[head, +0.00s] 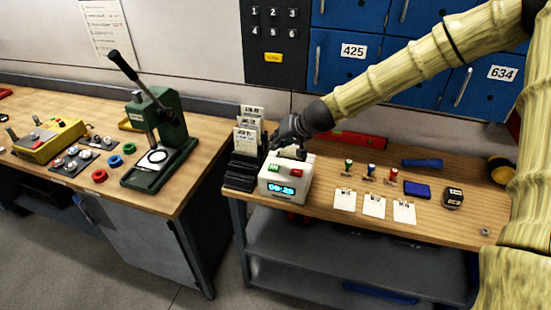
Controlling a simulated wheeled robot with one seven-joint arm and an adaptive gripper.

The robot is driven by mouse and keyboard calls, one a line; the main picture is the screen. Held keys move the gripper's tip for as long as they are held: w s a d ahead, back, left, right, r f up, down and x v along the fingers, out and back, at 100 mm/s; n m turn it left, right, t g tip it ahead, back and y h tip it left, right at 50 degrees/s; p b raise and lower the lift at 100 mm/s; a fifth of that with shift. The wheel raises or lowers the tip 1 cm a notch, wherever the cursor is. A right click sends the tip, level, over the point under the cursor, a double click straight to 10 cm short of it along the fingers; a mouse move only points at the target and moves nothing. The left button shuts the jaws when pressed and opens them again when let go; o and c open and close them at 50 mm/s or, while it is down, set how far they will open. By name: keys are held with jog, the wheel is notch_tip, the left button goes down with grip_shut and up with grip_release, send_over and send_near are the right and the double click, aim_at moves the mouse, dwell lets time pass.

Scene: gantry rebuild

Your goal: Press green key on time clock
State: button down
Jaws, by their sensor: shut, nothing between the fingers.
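The time clock (265,190) is a small white box on the front left of the right workbench. Its lit display (281,188) shows blue digits. On its sloped upper face are a green key (274,168) at left and a red key (297,171) at right. My gripper (284,149) is dark and shut, with nothing held. It is over the rear of the clock, behind and above the two keys. The green key stays visible and I see no finger on it. Whether the gripper touches the clock's top cannot be told.
A black rack of time cards (249,135) stands close left of the clock. Right of it are several stamps (371,171), paper cards (374,206) and a blue pad (417,189). A red level (355,141) lies behind. A green press (160,135) stands on the left bench.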

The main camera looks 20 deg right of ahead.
aim_at(276, 165)
jog(key=shift+w+d+r, duration=0.15)
jog(key=shift+w+r, duration=0.15)
jog(key=shift+r, duration=0.2)
jog(key=shift+w+d+r, duration=0.1)
jog(key=shift+w+r, duration=0.15)
jog(key=shift+r, duration=0.25)
jog(key=shift+d+f, duration=0.1)
notch_tip(276, 165, down, 9)
jog(key=b, duration=0.7)
dwell(0.9)
jog(key=shift+f+b, duration=0.25)
jog(key=shift+b, duration=0.05)
